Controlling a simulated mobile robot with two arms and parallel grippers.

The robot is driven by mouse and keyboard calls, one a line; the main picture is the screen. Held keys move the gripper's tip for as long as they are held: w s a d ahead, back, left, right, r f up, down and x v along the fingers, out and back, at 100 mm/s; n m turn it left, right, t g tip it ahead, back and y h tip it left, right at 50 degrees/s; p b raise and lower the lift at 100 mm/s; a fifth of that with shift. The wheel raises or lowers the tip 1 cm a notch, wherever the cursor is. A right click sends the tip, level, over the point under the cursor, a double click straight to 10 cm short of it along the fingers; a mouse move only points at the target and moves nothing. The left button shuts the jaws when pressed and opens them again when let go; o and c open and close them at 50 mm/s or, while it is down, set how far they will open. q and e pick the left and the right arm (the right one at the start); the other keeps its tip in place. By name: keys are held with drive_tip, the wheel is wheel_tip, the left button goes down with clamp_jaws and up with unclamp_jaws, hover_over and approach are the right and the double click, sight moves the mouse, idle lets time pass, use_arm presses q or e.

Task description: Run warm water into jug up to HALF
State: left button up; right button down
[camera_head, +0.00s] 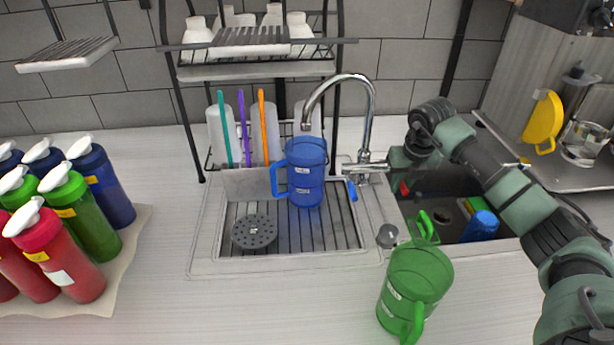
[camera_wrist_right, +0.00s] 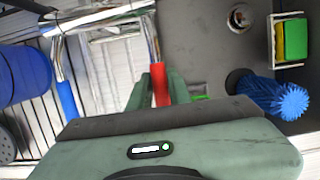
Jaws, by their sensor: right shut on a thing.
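The blue jug (camera_head: 306,172) stands upright on the ribbed drain tray under the chrome tap's spout (camera_head: 340,78), its handle to the left. It also shows at the left edge of the wrist view (camera_wrist_right: 22,75). Its inside and water level cannot be seen. The tap has a blue lever (camera_head: 352,190) and a red lever (camera_wrist_right: 160,84). My right gripper (camera_wrist_right: 160,88) is shut on the red lever, at the tap's right side. A green jug (camera_head: 413,280) stands on the counter at the front. My left gripper is not in view.
The sink basin (camera_head: 455,190) to the right holds a blue brush (camera_head: 481,226). A rack (camera_head: 260,75) with bottles stands behind the drain tray. Several soap bottles (camera_head: 88,180) stand on a mat at the left. Front counter is clear left of the green jug.

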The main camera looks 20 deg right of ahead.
drive_tip(key=shift+w+a+r+p, duration=0.1)
drive_tip(key=shift+w+r+p, duration=0.2)
drive_tip(key=shift+r, duration=0.35)
drive_tip(key=shift+w+r+p, duration=0.15)
drive_tip(key=shift+r+p, duration=0.25)
drive_tip(key=shift+r, duration=0.25)
drive_tip(key=shift+f, duration=0.1)
drive_tip(key=shift+s+a+f, duration=0.1)
drive_tip(key=shift+a+f, duration=0.05)
idle(2.3)
idle(3.7)
drive_tip(key=f+b, duration=0.3)
drive_tip(key=shift+s+f, duration=0.2)
drive_tip(key=c, duration=1.3)
unclamp_jaws()
drive_tip(key=shift+w+r+p, duration=0.1)
drive_tip(key=shift+r+p, duration=0.25)
drive_tip(key=shift+p, duration=0.05)
drive_tip(key=shift+o, duration=0.7)
drive_tip(key=shift+w+a, duration=0.1)
drive_tip(key=shift+w, duration=0.2)
